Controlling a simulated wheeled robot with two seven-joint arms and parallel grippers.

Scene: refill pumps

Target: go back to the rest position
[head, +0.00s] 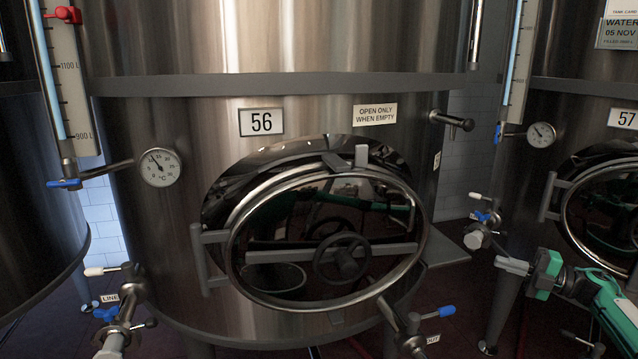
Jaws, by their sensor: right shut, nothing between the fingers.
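My right gripper (511,265) is at the right of the head view, on a green and grey arm that comes in from the lower right. Its pale fingers are shut, point left and hold nothing. It is in front of the gap between tank 56 (180,240) and tank 57 (585,80), below and right of a valve with a blue handle (483,216). I cannot tell how far it is from the tanks. My left gripper is not in view.
Tank 56 has an oval hatch (232,240) with a handwheel (345,259), closed as far as I can see, and a dial (159,167). Pipe valves stick out low at its front, one with a blue handle (446,311). A third tank (35,200) stands at left.

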